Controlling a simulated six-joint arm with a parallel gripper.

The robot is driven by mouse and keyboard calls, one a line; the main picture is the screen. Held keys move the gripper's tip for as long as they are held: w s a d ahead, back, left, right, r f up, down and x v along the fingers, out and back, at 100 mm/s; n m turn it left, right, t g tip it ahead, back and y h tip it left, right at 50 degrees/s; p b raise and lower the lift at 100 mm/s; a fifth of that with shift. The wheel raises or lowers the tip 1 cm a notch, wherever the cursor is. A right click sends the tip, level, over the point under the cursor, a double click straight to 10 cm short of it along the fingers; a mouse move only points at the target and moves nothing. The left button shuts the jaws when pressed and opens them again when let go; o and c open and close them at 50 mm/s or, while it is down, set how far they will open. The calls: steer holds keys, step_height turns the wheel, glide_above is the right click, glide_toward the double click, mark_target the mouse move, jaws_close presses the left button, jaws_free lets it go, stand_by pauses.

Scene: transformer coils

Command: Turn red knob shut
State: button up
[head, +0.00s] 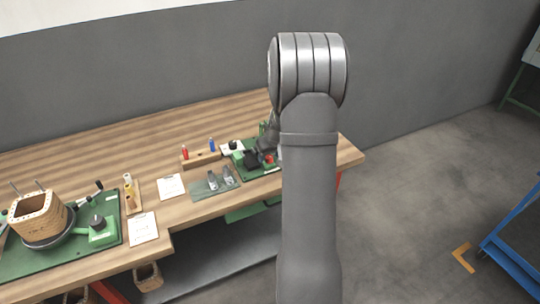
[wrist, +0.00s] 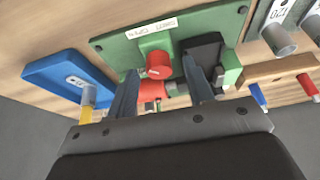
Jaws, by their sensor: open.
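The red knob (wrist: 158,66) sits on a green fixture on the green base plate (wrist: 125,50) in the wrist view. A white label strip with writing lies beside it on the plate. My gripper (wrist: 160,68) is open, with one dark finger to each side of the knob in the picture. I cannot tell whether either finger touches it. In the head view my gripper (head: 267,143) is low over the green plate at the bench's right end, and a small red spot, likely the knob (head: 270,158), shows there. Nothing is held in the fingers.
A black block (wrist: 205,52) stands close by the right finger. A blue plate (wrist: 65,80) with a metal peg lies left. A wooden rack (head: 203,160) with red and blue handled tools stands nearby. A wooden coil former (head: 38,215) stands far left.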

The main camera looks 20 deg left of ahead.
steer(key=shift+f, duration=0.2)
steer(key=c, duration=1)
